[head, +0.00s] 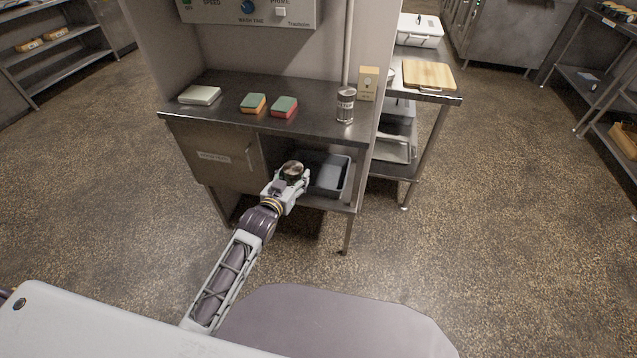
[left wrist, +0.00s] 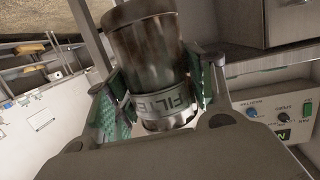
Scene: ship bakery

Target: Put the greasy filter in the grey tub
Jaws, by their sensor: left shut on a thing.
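The greasy filter (head: 291,169) is a dark, brown-stained metal cylinder. The grey tub (head: 345,180) stands on the lower shelf under the metal counter. The gripper and filter are in front of the tub's left part and hide some of it. My right gripper is in neither view.
On the counter (head: 225,112) stand a labelled metal canister (head: 346,105), a small box (head: 367,83), two sponges (head: 253,103) and a pale pad (head: 199,95). A closed cabinet door (head: 213,156) is left of the tub. A counter leg (head: 349,232) stands below the tub's right side.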

